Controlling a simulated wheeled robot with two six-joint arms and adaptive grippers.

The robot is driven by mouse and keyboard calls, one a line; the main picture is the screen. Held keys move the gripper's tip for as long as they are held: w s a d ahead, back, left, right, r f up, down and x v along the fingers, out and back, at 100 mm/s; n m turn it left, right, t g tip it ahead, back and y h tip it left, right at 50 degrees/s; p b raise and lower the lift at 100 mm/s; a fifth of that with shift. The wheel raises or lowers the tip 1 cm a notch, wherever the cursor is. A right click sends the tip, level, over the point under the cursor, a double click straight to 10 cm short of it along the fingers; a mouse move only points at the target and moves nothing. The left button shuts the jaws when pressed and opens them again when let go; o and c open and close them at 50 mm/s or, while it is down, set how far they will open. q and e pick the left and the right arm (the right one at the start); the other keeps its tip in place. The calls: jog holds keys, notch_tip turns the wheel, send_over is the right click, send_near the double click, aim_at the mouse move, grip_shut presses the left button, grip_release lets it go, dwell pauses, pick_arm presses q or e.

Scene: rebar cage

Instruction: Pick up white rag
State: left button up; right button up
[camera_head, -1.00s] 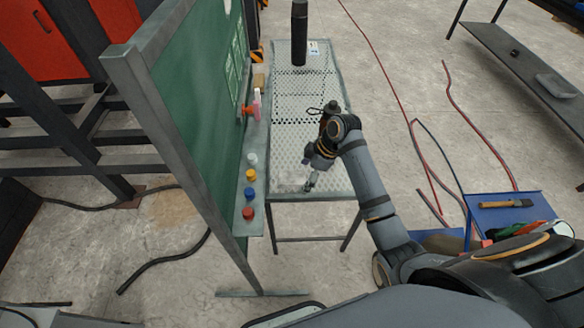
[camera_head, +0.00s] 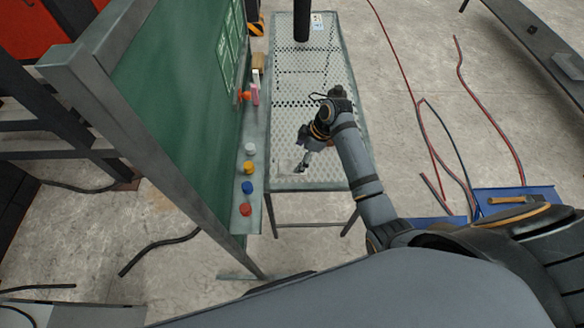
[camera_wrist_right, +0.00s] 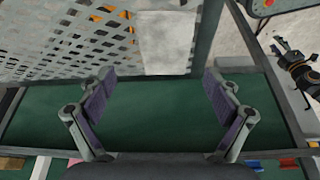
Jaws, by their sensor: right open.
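The white rag (camera_wrist_right: 167,42) shows in the right wrist view as a pale, flat rectangle on the perforated table (camera_wrist_right: 75,45). It lies ahead of my right gripper (camera_wrist_right: 158,80), between the lines of its two fingers and apart from them. The right gripper is open and empty. In the head view my right gripper (camera_head: 301,168) hangs over the near left corner of the table (camera_head: 330,176). There the rag is only a faint pale patch beside the gripper. A dark jaw-like part (camera_wrist_right: 298,65) at the right of the wrist view looks like my left gripper; its jaws are unclear.
A green board (camera_head: 165,110) in a grey frame stands along the table's left side. Its ledge holds several coloured caps (camera_head: 248,187) and a spray bottle (camera_head: 254,92). A black cylinder (camera_head: 301,20) stands at the table's far end. Cables (camera_head: 440,150) lie on the floor at right.

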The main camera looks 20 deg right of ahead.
aim_at(293, 167)
jog(key=x, duration=0.4)
jog(key=shift+s+f, duration=0.1)
jog(key=shift+s, duration=0.3)
jog(key=shift+w+a+f, duration=0.1)
jog(key=shift+a+f, duration=0.15)
jog(key=shift+f, duration=0.25)
jog(key=shift+f, duration=0.2)
jog(key=shift+c, duration=0.2)
jog(key=c, duration=1.2)
